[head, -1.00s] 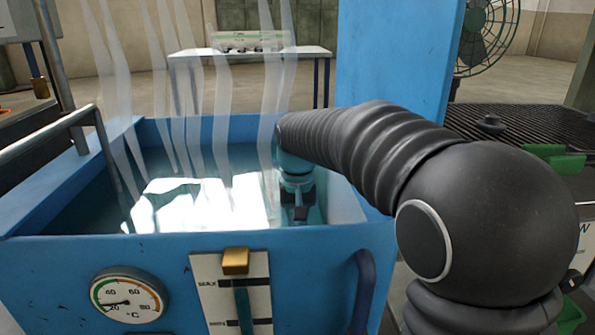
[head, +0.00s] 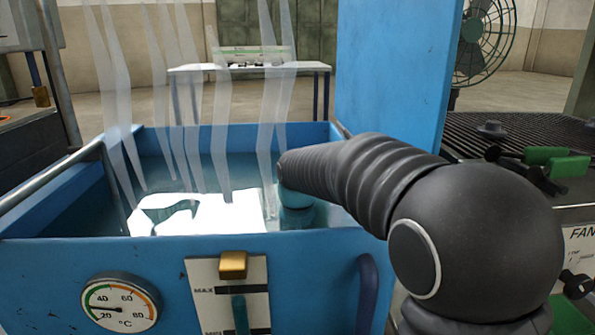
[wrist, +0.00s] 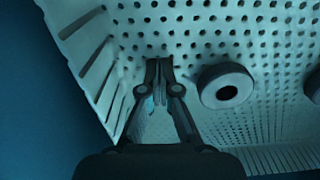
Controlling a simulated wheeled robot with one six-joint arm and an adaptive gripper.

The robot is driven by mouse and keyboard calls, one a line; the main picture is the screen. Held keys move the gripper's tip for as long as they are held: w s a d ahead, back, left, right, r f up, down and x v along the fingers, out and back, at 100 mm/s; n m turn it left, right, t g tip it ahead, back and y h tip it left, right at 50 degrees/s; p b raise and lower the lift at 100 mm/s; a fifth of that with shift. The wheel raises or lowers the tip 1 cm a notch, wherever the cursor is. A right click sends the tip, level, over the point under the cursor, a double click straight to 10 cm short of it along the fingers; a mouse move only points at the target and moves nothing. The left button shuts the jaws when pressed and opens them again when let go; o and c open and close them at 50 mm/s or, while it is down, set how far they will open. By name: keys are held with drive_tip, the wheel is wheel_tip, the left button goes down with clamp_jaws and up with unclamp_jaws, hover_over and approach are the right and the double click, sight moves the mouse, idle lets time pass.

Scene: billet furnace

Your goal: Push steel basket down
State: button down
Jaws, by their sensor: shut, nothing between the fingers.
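The steel basket (wrist: 185,22) fills most of the wrist view as a pale perforated sheet with a slotted side at the left. It looks teal, as if under water. My gripper (wrist: 158,64) is shut and empty, its fingertips in front of the perforated surface; I cannot tell whether they touch it. In the head view my arm reaches over the blue tank (head: 180,262) and down into its water; the gripper is hidden there behind the front wall. The basket cannot be made out in the head view.
Clear strips (head: 220,120) hang over the tank. A blue panel (head: 395,70) stands behind my arm. A dark grate (head: 545,125) and a fan (head: 484,40) are at the right.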

wheel_tip(320, 180, up, 14)
drive_tip(key=p, duration=0.5)
drive_tip(key=s+a+r+n+t+h+p, duration=0.25)
drive_tip(key=s+r+n, duration=0.25)
drive_tip(key=s+r, duration=0.55)
drive_tip(key=s+d+r+n+h+p, duration=0.2)
drive_tip(key=s+d+p, duration=0.1)
drive_tip(key=s+d, duration=0.95)
drive_tip(key=s+d+f+m+t+y+p, duration=0.1)
drive_tip(key=d+f+m+t+y, duration=0.2)
drive_tip(key=f+m, duration=0.4)
wheel_tip(320, 180, down, 4)
drive_tip(key=shift+d+r+m+y+p, duration=0.1)
drive_tip(key=shift+d+m+y+p, duration=0.25)
drive_tip(key=shift+y, duration=0.4)
